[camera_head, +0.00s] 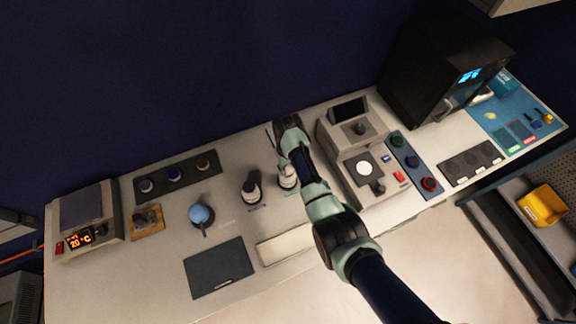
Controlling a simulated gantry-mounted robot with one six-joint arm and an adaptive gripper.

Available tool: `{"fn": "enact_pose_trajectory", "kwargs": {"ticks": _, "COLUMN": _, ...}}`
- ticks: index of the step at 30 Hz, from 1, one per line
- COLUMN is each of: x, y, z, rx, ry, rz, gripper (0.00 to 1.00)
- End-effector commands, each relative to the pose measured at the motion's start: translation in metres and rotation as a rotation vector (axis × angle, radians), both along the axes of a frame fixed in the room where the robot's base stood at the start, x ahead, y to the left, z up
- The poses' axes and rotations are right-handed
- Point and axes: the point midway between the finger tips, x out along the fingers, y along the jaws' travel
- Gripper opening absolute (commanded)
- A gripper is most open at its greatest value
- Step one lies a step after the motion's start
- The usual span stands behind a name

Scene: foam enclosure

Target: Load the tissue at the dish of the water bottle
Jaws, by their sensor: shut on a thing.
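My gripper (273,136) is at the far end of my arm, over the back middle of the bench. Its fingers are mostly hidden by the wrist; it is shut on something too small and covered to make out. A dark bottle-like vessel with a pale top (252,191) stands upright in front of it. A white bottle-like vessel (287,178) stands just right of that, partly behind my forearm. I cannot tell which is the water bottle. I cannot make out the tissue or a dish for certain.
A blue round-topped item (201,214) and a dark mat (219,267) lie to the left. A heater with a red display (85,220) is at the far left. A grey instrument (352,127) stands right of my arm, a black machine (442,70) behind it.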

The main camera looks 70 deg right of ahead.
Motion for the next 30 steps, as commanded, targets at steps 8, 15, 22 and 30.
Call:
{"fn": "enact_pose_trajectory", "kwargs": {"ticks": 8, "x": 0.0, "y": 0.0, "z": -0.001, "rx": 0.0, "ry": 0.0, "rz": 0.0, "gripper": 0.08}}
{"fn": "enact_pose_trajectory", "kwargs": {"ticks": 15, "x": 0.0, "y": 0.0, "z": -0.004, "rx": 0.0, "ry": 0.0, "rz": 0.0, "gripper": 0.08}}
{"fn": "enact_pose_trajectory", "kwargs": {"ticks": 22, "x": 0.0, "y": 0.0, "z": -0.007, "rx": 0.0, "ry": 0.0, "rz": 0.0, "gripper": 0.08}}
{"fn": "enact_pose_trajectory", "kwargs": {"ticks": 30, "x": 0.0, "y": 0.0, "z": -0.01, "rx": 0.0, "ry": 0.0, "rz": 0.0, "gripper": 0.08}}
